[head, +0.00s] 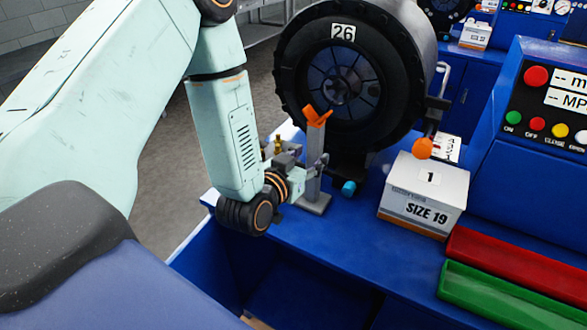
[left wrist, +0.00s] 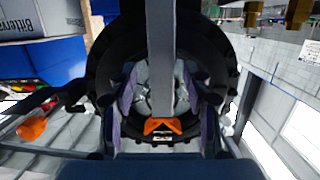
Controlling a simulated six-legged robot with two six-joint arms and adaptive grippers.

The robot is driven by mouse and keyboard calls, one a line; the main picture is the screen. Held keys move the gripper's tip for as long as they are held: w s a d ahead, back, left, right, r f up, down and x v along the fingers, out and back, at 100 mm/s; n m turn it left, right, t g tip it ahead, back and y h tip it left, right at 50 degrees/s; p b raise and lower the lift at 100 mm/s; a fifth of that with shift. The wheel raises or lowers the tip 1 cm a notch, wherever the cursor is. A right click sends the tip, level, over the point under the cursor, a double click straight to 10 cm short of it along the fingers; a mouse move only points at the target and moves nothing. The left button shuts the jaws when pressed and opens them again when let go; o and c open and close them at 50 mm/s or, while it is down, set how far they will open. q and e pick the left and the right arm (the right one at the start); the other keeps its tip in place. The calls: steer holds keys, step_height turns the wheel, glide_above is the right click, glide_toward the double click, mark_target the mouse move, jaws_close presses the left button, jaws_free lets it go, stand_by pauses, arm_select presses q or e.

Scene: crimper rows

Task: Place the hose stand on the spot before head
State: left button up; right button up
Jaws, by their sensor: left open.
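The hose stand (head: 314,178) is a grey post on a flat grey base with an orange fork on top. It stands upright on the blue bench before the black round crimper head (head: 291,72) marked 26. My left gripper (head: 296,163) is open at the post's left side, low down. In the left wrist view the post (left wrist: 160,60) runs down the middle to its orange fork, with the head's ring (left wrist: 219,80) behind. I cannot tell whether the fingers touch the post. No marked spot shows. My right gripper is not in view.
A white box (head: 424,188) marked SIZE 19 stands right of the stand, below an orange-knobbed lever (head: 422,149). Red (head: 510,262) and green (head: 500,296) trays lie at the front right. A blue control panel (head: 548,105) stands at right. The bench front is clear.

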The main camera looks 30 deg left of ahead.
arm_select(q)
steer(key=s+r, duration=0.2)
steer(key=s, duration=0.6)
steer(key=s+d+f+g+h, duration=0.1)
steer(key=s+d+f+g, duration=0.3)
steer(key=f, duration=0.5)
steer(key=s+d+f+g+h, duration=0.1)
steer(key=s+f+g, duration=0.4)
steer(key=s+f, duration=0.25)
steer(key=s+f+g, duration=0.3)
steer(key=s+f, duration=0.1)
steer(key=s, duration=0.3)
steer(key=s+f+g+y, duration=0.1)
steer(key=s+f+g, duration=0.2)
steer(key=s, duration=0.4)
steer(key=shift+s+d+f+g, duration=0.25)
steer(key=shift+d+f+g, duration=0.05)
steer(key=shift+f+g, duration=0.15)
steer(key=shift+w, duration=0.1)
